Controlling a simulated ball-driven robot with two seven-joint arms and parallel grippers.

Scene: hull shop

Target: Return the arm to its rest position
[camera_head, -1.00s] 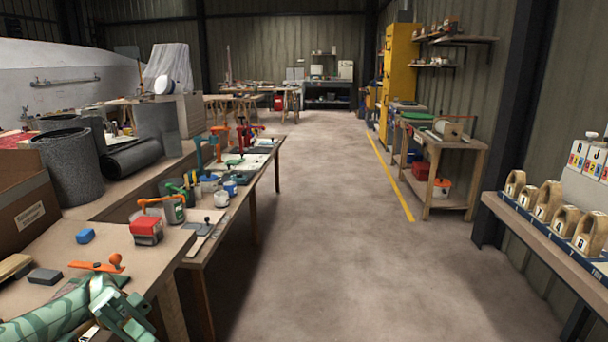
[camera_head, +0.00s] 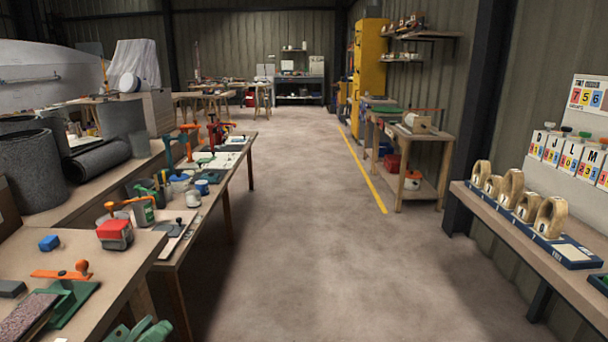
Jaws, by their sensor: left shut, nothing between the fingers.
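My left gripper (camera_head: 140,331) is green and shows only in part at the bottom edge of the head view, left of centre. It is shut with nothing between its fingers. It is in front of the near end of the left workbench (camera_head: 118,255), by its right corner. Most of my left arm is out of the frame. My right gripper is not in view.
A shelf with wooden numbered blocks (camera_head: 512,186) stands right. The floor (camera_head: 300,250) between is clear.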

